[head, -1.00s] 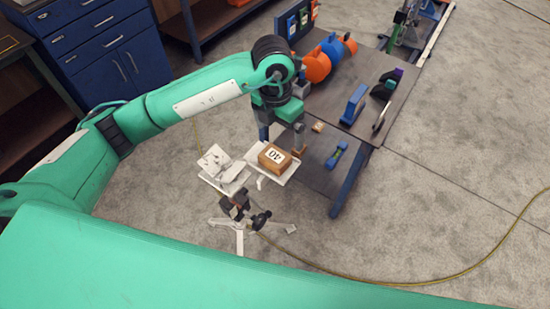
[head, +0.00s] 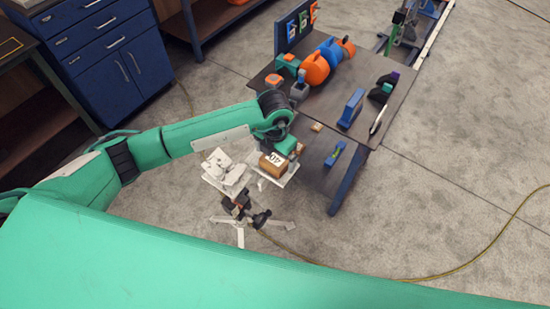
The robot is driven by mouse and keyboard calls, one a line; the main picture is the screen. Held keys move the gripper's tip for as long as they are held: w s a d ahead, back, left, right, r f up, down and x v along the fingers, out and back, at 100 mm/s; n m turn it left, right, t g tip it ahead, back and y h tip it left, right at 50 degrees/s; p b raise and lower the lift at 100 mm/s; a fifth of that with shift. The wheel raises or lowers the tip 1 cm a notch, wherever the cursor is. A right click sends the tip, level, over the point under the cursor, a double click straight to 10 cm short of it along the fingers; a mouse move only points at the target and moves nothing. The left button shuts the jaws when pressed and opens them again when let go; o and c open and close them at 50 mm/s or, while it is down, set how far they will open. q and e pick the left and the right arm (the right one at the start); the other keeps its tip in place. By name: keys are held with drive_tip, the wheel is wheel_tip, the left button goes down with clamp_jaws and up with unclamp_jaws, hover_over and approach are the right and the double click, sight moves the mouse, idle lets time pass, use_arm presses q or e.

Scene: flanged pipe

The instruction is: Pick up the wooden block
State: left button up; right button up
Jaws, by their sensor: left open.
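The wooden block (head: 272,166), brown with a white label marked 40, sits on a white plate (head: 287,179) of a small tripod stand. My left gripper (head: 290,153) is open at the block's upper right side, very close to it. The fingers are small and partly hidden by the wrist, so I cannot tell whether they touch the block or straddle it. My right gripper is not in view.
White pieces (head: 226,168) lie on the stand's other plate, left of the block. A dark table (head: 330,105) with orange and blue parts stands to the right. A small tan block (head: 316,127) is near its edge. A yellow cable (head: 400,281) crosses the floor.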

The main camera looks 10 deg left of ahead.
use_arm(q)
drive_tip(key=shift+f, duration=1.1)
drive_tip(key=c, duration=1)
drive_tip(key=shift+c, duration=0.6)
drive_tip(key=shift+r, duration=0.1)
